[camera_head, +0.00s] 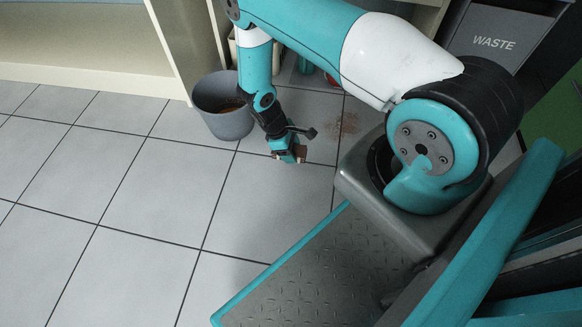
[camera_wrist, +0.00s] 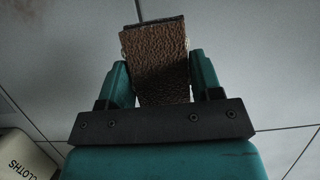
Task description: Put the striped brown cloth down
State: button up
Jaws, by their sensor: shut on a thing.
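The brown cloth (camera_head: 301,152) is in my gripper (camera_head: 290,155), above the grey tiled floor in the head view. In the wrist view the cloth (camera_wrist: 155,58) looks like a folded, rough brown block with a dark far edge; I cannot make out stripes. It sits between the two teal fingers of my gripper (camera_wrist: 158,72), which is shut on it. The far end of the cloth sticks out past the fingertips. I cannot tell whether it touches the floor.
A grey bucket (camera_head: 224,112) with something brown inside stands left of my gripper. A brown stain (camera_head: 347,124) marks the floor to the right. A light box lettered "CLOTHS" (camera_wrist: 24,155) shows in the wrist view. A grey WASTE bin (camera_head: 497,38) stands upper right. Floor at left is clear.

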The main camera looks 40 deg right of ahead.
aim_at(295, 167)
jog(key=shift+f+b, duration=1.6)
jog(key=shift+f, duration=1.75)
jog(key=shift+f, duration=0.1)
